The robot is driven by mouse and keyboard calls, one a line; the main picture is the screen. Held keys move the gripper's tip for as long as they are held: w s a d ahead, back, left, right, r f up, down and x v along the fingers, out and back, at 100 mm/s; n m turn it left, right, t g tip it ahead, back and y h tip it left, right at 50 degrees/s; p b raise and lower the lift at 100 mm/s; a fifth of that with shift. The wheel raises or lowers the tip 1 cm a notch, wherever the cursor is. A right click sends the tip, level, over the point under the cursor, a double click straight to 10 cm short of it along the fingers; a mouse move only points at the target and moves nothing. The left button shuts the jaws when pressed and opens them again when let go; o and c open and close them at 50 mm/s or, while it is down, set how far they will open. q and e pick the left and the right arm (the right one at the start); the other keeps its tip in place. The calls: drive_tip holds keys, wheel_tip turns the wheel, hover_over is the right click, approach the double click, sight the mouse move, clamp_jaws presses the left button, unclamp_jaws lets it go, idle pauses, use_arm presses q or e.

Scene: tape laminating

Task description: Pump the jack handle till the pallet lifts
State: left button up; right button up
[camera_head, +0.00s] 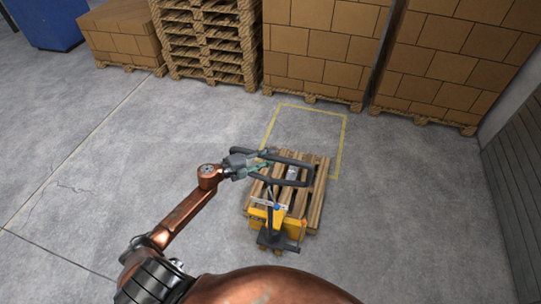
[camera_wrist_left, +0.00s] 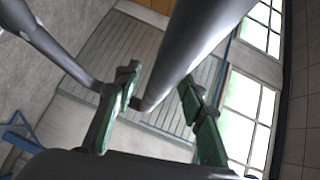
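The yellow pallet jack (camera_head: 278,220) stands at the near end of a wooden pallet (camera_head: 318,185), with its forks in under the slats. Its dark loop handle (camera_head: 290,160) rises above the pallet. My left gripper (camera_head: 262,160) is at the left side of this loop. In the left wrist view the green fingers (camera_wrist_left: 158,95) stand apart, with the dark handle tube (camera_wrist_left: 205,35) passing in front of and between them. I cannot tell whether they touch it. My right gripper is not in view. How far the pallet is off the floor cannot be seen.
A yellow floor outline (camera_head: 341,140) lies around the pallet's far end. Behind it stand carton stacks (camera_head: 325,45) on pallets and a pile of empty pallets (camera_head: 205,40). A blue container (camera_head: 48,22) is at the far left, a slatted wall (camera_head: 515,190) at right. Left floor is clear.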

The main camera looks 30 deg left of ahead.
use_arm(q)
drive_tip(key=shift+w+d, duration=0.25)
drive_tip(key=shift+w, duration=0.05)
drive_tip(key=shift+c, duration=0.3)
clamp_jaws()
idle(0.3)
